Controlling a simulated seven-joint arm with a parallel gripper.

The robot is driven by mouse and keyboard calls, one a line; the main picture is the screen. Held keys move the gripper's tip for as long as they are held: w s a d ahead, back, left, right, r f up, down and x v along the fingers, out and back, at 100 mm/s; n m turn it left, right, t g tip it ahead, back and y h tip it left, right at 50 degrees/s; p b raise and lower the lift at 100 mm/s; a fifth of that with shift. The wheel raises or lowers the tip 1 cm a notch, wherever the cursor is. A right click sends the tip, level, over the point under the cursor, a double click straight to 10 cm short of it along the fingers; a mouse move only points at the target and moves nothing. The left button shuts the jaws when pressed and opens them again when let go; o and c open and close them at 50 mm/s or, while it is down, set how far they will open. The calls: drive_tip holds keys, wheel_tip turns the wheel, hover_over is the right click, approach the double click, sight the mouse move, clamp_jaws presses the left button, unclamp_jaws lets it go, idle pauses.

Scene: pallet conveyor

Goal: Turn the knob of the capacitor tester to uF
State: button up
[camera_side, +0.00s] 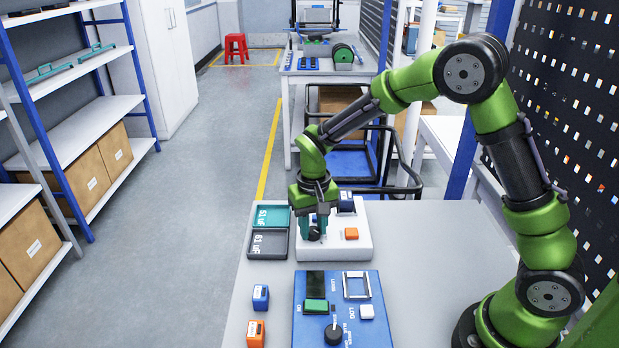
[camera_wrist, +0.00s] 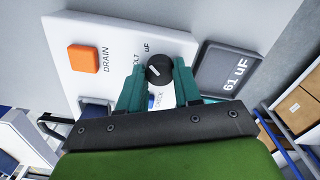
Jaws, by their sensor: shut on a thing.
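The capacitor tester (camera_side: 350,246) is a white box at the back of the table, with an orange button (camera_side: 351,233) marked DRAIN. In the wrist view the tester (camera_wrist: 90,25) shows its black round knob (camera_wrist: 159,70) with a pale pointer line. VOLT and uF labels lie beside the knob, and a CHECK label lies near the fingers. The pointer slants toward the VOLT and uF side; I cannot tell exactly which mark it meets. My gripper (camera_wrist: 159,80) has its teal fingers on both sides of the knob, shut on it.
Left of the tester lie a teal tray (camera_side: 273,217) marked 51 uF and a grey tray (camera_side: 267,244) marked 61 uF. In front is a blue device (camera_side: 365,330) with its own knob. Blue (camera_side: 261,297) and orange (camera_side: 256,333) small blocks stand left of it. The table's right is clear.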

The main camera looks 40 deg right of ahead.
sight(315, 232)
drive_tip(key=shift+r+m, duration=0.1)
drive_tip(key=shift+m, duration=0.8)
drive_tip(key=o, duration=1)
drive_tip(key=shift+o, duration=0.2)
wheel_tip(315, 232, up, 17)
drive_tip(key=shift+w, duration=0.1)
drive_tip(key=s+d+r+n+t+y, duration=0.1)
drive_tip(key=s+t, duration=0.6)
drive_tip(key=s, duration=1.1)
drive_tip(key=shift+s+d+r+n+y, duration=0.2)
drive_tip(key=shift+s+r+n+y, duration=0.25)
drive_tip(key=shift+r+n, duration=0.25)
